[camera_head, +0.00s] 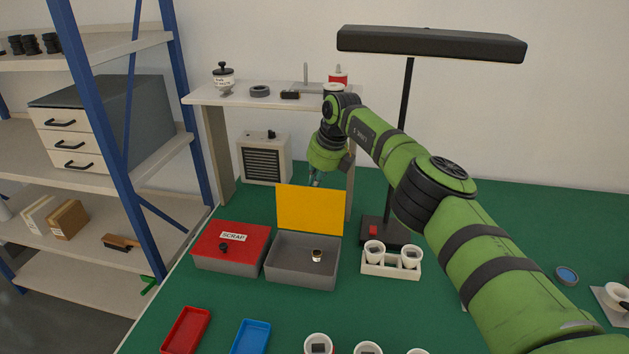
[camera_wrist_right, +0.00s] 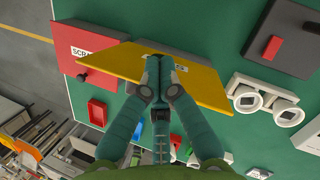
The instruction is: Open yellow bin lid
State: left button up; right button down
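The yellow bin lid (camera_head: 309,210) stands open, nearly upright, along the back edge of the grey bin (camera_head: 302,272). A small round item with a pale top (camera_head: 317,255) lies inside this bin. My right gripper (camera_head: 315,181) is at the top edge of the lid, on its far side. In the right wrist view the lid (camera_wrist_right: 112,62) crosses in front of the right gripper (camera_wrist_right: 158,66), whose fingers are close together at its edge and appear shut on it. The fingers hide the exact grip point. My left gripper is in neither view.
A bin with a red SCRAP lid (camera_head: 232,243) stands shut just left. A white holder (camera_head: 391,266) with two white cups and a black lamp (camera_head: 431,44) are at the right. A red tray (camera_head: 186,330) and a blue tray (camera_head: 251,337) lie in front.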

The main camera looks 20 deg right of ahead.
jog(key=shift+s+a+f, duration=0.1)
jog(key=shift+s+f, duration=0.1)
jog(key=shift+f, duration=0.35)
jog(key=shift+s+a+f, duration=0.1)
jog(key=shift+s+f, duration=0.05)
jog(key=shift+f, duration=0.35)
jog(key=c, duration=1.1)
grip_release()
jog(key=shift+c, duration=0.2)
jog(key=shift+a, duration=0.1)
jog(key=shift+w+d+f+g, duration=0.2)
jog(key=shift+w+f+g, duration=0.1)
jog(key=shift+w, duration=0.25)
jog(key=shift+s+d+r, duration=0.15)
jog(key=shift+s+r, duration=0.05)
jog(key=shift+r, duration=0.4)
jog(key=s+d+r, duration=0.4)
jog(key=s+d, duration=0.1)
jog(key=s, duration=0.6)
jog(key=shift+s+d, duration=0.2)
jog(key=shift+d, duration=0.2)
